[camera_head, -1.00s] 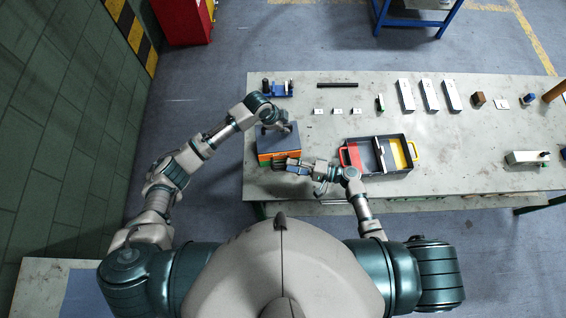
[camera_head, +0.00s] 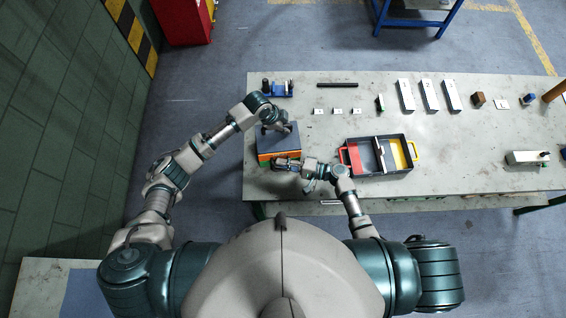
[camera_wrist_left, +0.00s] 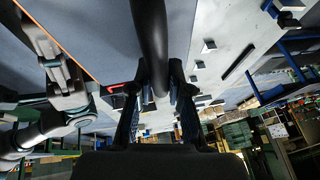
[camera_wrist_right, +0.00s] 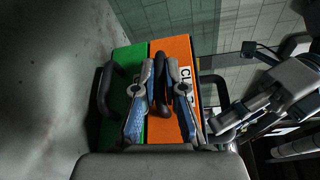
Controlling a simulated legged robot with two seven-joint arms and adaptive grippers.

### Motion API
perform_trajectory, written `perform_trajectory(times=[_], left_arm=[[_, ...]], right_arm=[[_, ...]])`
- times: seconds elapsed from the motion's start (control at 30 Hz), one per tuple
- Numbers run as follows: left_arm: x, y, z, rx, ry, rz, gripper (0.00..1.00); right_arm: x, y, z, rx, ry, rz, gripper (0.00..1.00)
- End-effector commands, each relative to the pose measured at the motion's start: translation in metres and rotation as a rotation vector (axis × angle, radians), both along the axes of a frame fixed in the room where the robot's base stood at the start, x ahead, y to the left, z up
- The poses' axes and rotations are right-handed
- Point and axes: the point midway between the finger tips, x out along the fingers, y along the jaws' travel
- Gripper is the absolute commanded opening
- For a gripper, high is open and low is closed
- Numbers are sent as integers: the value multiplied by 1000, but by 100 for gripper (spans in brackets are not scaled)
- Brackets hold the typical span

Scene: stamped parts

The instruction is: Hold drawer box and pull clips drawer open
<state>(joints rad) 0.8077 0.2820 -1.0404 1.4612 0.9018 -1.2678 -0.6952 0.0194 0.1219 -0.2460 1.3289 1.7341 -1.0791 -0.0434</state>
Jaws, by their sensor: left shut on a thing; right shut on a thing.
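The drawer box (camera_head: 272,140), grey on top with an orange front, stands at the left end of the table. My left gripper (camera_head: 279,127) is over its top, shut on a thick dark handle (camera_wrist_left: 150,45). In the right wrist view the orange clips drawer (camera_wrist_right: 180,60) has a white label, partly hidden, and a black handle (camera_wrist_right: 165,92). My right gripper (camera_wrist_right: 160,100) is shut on that handle. A green drawer (camera_wrist_right: 125,70) with its own black handle sits beside it. The two fronts look about flush.
A dark tray (camera_head: 376,172) with red and yellow sections lies right of my right arm. A blue fixture (camera_head: 277,88) stands behind the box. Several white blocks (camera_head: 428,95) line the table's back. Bare table (camera_head: 325,128) lies between box and tray.

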Motion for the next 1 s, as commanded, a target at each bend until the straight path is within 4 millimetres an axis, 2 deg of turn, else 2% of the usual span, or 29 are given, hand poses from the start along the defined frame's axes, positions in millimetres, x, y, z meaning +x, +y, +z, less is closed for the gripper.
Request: perform_trajectory(times=[0.1,0.3,0.43,0.53,0.8,0.83,0.9,0.93,1.0], left_arm=[[0,1,-2,3,1,1,0],[0,1,-2,3,1,1,0],[1,1,-2,3,1,1,0],[1,1,-2,3,1,1,0],[2,2,-2,4,0,2,0],[2,2,-2,4,0,2,0],[2,2,-2,4,0,2,0],[2,2,-2,4,0,2,0],[1,2,-2,4,0,2,0]], right_arm=[[-11,-2,-3,-2,7,-1,0],[-56,-7,-4,-3,9,-2,0],[-77,-10,-4,-3,9,-3,0],[-83,-11,-4,-3,9,-3,0],[-83,-11,-3,-3,7,-4,0],[-83,-11,-3,-3,7,-4,15],[-83,-11,-3,-3,7,-4,32],[-83,-11,-3,-3,7,-4,35],[-83,-11,-3,-2,6,-3,35]])
